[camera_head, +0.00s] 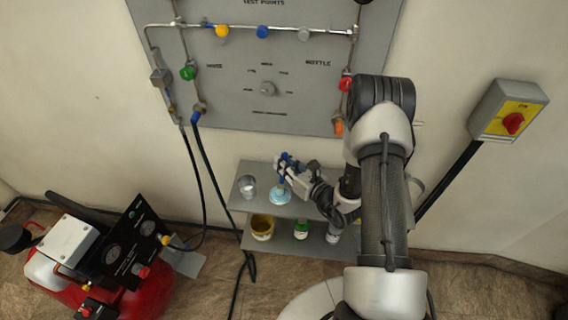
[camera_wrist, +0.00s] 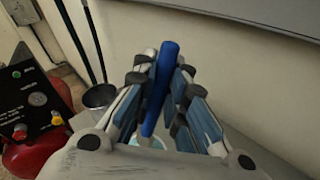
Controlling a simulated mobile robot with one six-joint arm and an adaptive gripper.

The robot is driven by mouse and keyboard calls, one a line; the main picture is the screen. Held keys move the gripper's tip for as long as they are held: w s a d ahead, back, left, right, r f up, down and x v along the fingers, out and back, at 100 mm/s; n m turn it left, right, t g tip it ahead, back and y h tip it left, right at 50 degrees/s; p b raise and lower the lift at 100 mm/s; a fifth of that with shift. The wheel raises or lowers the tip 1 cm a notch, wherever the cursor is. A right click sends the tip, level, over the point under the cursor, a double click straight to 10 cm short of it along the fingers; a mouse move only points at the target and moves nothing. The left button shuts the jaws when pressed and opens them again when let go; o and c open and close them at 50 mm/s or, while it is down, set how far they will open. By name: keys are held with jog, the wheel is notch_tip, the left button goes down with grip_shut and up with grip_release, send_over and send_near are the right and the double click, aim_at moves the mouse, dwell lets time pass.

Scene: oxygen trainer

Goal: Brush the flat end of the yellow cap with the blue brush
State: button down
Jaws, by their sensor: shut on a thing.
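The yellow cap (camera_head: 222,31) sits on the pipe along the top of the grey wall panel, left of a blue cap and a grey cap. My gripper (camera_head: 285,170) is over the upper shelf, well below the panel. It is shut on the blue brush (camera_wrist: 164,75), whose handle stands up between the fingers in the wrist view. In the head view the brush's handle (camera_head: 284,159) shows just above the fingers. A light blue round thing (camera_head: 281,197) is right below the gripper; the brush's lower end is hidden or too small to tell apart from it.
A metal cup (camera_head: 248,187) stands left of the gripper on the upper shelf (camera_head: 240,205). A yellow tub (camera_head: 262,227) and other containers are on the lower shelf. Black hoses (camera_head: 203,165) hang at the left, near a red compressor (camera_head: 150,290). A switch box (camera_head: 508,110) is at right.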

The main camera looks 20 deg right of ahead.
jog(key=shift+r+p, duration=2.5)
jog(key=shift+r, duration=1)
